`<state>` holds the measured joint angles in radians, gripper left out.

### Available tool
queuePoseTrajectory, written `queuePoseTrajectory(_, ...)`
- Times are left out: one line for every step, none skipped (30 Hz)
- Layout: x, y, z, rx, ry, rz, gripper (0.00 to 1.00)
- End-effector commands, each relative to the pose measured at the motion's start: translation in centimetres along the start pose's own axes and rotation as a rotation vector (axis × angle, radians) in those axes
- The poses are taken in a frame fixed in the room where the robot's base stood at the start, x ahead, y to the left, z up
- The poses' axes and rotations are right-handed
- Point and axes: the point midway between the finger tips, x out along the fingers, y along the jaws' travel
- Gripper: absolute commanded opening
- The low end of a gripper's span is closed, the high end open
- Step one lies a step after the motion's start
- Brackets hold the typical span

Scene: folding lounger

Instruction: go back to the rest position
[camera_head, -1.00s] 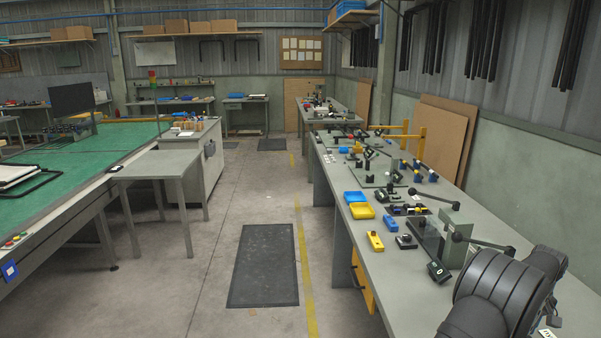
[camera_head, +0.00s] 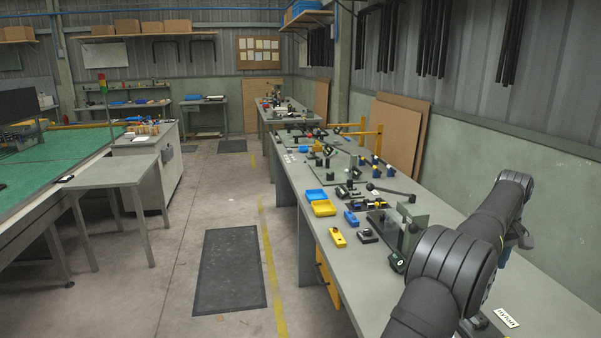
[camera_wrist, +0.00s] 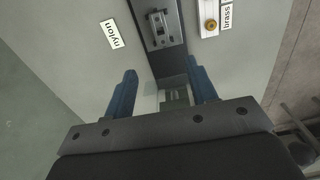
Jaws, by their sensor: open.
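My gripper (camera_wrist: 162,88) is open in the wrist view, its two blue fingers apart with nothing held between them. Below it is the grey bench top (camera_wrist: 75,60) with a "nylon" label (camera_wrist: 111,33), a dark strip with a metal fitting (camera_wrist: 159,28), and a "brass" label (camera_wrist: 226,14) beside a brass-coloured round part (camera_wrist: 210,25). In the head view my arm reaches over the right end of the workbench (camera_head: 475,215). My gripper is mostly hidden behind the arm there. The "nylon" label (camera_head: 507,318) lies near the bench's front right.
Along the bench stand a grey-green fixture with a lever (camera_head: 412,212), a yellow tray (camera_head: 323,208), a blue tray (camera_head: 316,195), a yellow block (camera_head: 338,238) and several small tools. Brown boards (camera_head: 400,135) lean on the wall behind. A floor mat (camera_head: 229,270) lies in the open aisle left.

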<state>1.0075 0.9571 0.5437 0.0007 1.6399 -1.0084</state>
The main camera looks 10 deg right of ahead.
Motion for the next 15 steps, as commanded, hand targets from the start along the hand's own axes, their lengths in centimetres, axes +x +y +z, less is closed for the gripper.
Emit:
queuePoseTrajectory(-1.1, 0.0, 0.0, 0.0, 0.002, 0.003, 0.52)
queuePoseTrajectory(-1.1, 0.0, 0.0, 0.0, 0.0, -0.001, 0.52)
queuePoseTrajectory(0.3, -0.1, 0.0, 0.0, -0.003, -0.006, 0.52)
queuePoseTrajectory(0.9, -0.1, 0.1, 0.0, -0.003, -0.005, 0.52)
queuePoseTrajectory(1.5, -0.1, 0.1, 0.0, -0.003, -0.005, 0.52)
queuePoseTrajectory(2.4, -0.1, 0.0, 0.0, -0.003, -0.005, 0.52)
queuePoseTrajectory(2.9, -0.1, 0.1, 0.0, -0.003, -0.005, 0.52)
queuePoseTrajectory(3.6, -0.1, 0.0, 0.0, -0.003, -0.004, 0.52)
queuePoseTrajectory(4.4, -0.1, 0.1, 0.0, -0.003, -0.004, 0.52)
queuePoseTrajectory(5.0, -0.1, 0.1, 0.0, -0.002, -0.004, 0.52)
queuePoseTrajectory(5.6, -0.1, 0.1, 0.0, -0.003, -0.005, 0.52)
queuePoseTrajectory(6.4, -0.1, 0.0, 0.0, -0.002, -0.004, 0.52)
queuePoseTrajectory(7.0, -0.1, 0.1, 0.0, -0.003, -0.004, 0.52)
queuePoseTrajectory(7.6, -0.1, 0.1, 0.0, -0.003, -0.004, 0.52)
queuePoseTrajectory(8.4, -0.1, 0.0, 0.0, -0.002, -0.003, 0.52)
